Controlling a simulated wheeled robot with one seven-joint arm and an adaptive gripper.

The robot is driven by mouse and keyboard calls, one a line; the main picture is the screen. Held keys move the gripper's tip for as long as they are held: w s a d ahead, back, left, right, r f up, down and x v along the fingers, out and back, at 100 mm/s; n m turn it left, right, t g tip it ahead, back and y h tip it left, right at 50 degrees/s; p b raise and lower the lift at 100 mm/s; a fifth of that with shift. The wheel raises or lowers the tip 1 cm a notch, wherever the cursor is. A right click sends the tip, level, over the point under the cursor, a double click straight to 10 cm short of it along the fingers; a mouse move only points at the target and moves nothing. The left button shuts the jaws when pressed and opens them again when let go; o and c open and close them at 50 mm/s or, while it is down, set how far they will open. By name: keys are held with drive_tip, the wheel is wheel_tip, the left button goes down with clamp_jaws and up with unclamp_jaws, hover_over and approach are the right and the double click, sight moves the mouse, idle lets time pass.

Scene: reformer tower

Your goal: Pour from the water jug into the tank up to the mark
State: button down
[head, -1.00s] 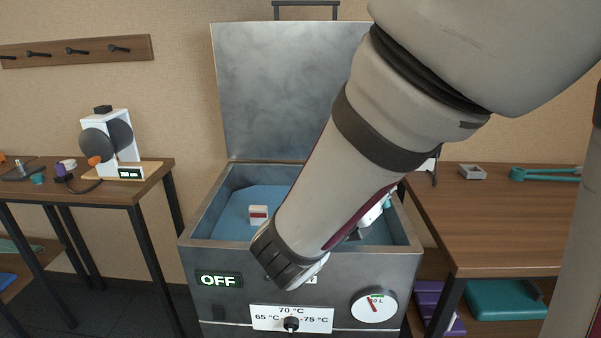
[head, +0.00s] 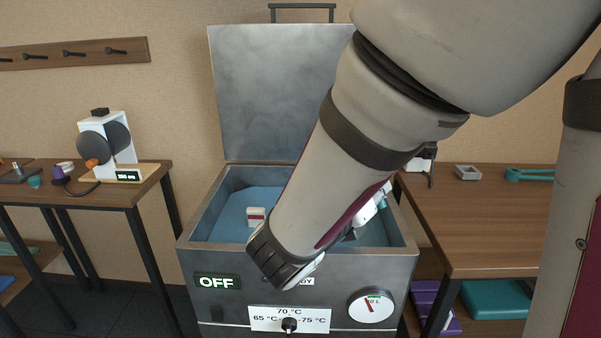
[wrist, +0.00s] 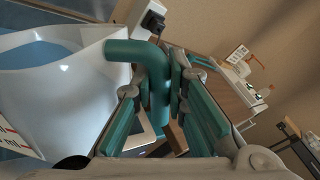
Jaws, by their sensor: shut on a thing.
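The grey metal tank (head: 300,255) stands in front of me with its lid (head: 265,90) raised. Blue water (head: 235,207) shows inside it, with a small white block with a red band (head: 256,217) at the left. On its front are an OFF display, a temperature knob and a round litre gauge (head: 372,305). My gripper (wrist: 165,100) is shut on the teal handle of the white water jug (wrist: 65,95). The jug fills the left of the wrist view and seems tilted. In the head view my arm hides most of the jug and gripper; its spout is not clear.
A left table (head: 90,195) holds a white device with dark discs (head: 106,140). A right table (head: 480,215) carries a small grey tray (head: 467,172) and a teal tool (head: 530,174). Purple and teal things lie on its lower shelf. A hook rail (head: 75,54) is on the wall.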

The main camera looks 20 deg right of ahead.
drive_tip(key=shift+w+a+r+n+p, duration=0.25)
drive_tip(key=shift+w+r+n+p, duration=0.3)
drive_tip(key=shift+p, duration=1.25)
drive_tip(key=shift+w+a+r+n+p, duration=0.2)
drive_tip(key=shift+w+r+n+p, duration=0.3)
drive_tip(key=shift+p, duration=1.3)
idle(4.4)
